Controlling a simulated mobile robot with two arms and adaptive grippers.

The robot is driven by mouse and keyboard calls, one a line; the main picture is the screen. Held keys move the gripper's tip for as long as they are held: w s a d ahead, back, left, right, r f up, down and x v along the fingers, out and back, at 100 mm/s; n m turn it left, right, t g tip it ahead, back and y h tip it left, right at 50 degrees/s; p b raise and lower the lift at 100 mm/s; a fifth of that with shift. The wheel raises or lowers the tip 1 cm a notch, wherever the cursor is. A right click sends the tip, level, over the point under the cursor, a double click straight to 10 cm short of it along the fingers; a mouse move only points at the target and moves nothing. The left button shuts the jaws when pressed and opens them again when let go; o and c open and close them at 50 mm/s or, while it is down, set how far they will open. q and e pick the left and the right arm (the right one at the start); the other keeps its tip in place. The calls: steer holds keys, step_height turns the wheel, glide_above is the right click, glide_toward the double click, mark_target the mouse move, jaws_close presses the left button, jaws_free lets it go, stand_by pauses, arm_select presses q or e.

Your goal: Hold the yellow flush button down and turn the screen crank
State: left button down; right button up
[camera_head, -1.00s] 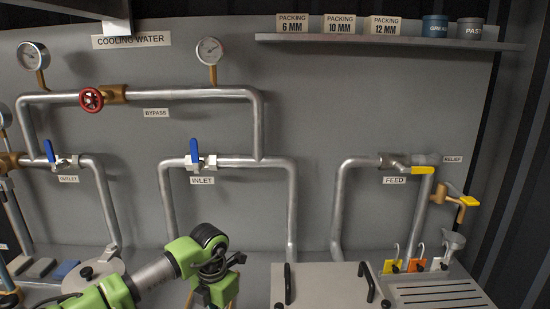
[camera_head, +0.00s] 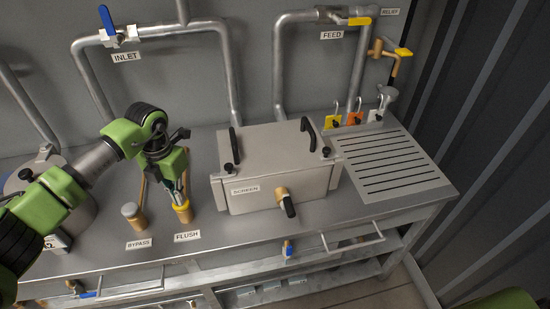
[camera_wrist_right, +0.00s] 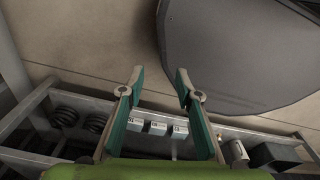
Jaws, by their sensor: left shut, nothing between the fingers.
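The yellow flush button (camera_head: 183,207) tops a brass post behind the FLUSH label (camera_head: 187,236). My left gripper (camera_head: 180,195) is shut, pointing down, with its fingertips at the top of this button. I cannot tell how far the button is pressed. The screen crank (camera_head: 284,198), a brass hub with a black handle, sticks out of the front of the grey SCREEN box (camera_head: 310,190). Nothing of mine is at the crank. My right gripper (camera_wrist_right: 160,82) is open and empty in the right wrist view, over the floor and a lower shelf.
A grey-topped BYPASS post (camera_head: 133,214) stands just left of the flush button. A slotted drain plate (camera_head: 390,165) lies right of the box. A rail handle (camera_head: 353,243) and a blue-handled valve (camera_head: 288,248) are at the bench front.

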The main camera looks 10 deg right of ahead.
steer(key=w+a+r+t+y, duration=0.1)
steer(key=w+a+r+t, duration=0.3)
steer(key=w, duration=0.3)
steer(key=m+t+h, duration=0.1)
steer(key=m+t, duration=0.5)
steer(key=t, duration=0.7)
glide_toward(293, 216)
steer(key=w, duration=1.2)
steer(key=shift+w+r, duration=0.1)
steer(key=shift+w, duration=0.15)
steer(key=shift+c, duration=0.3)
jaws_close()
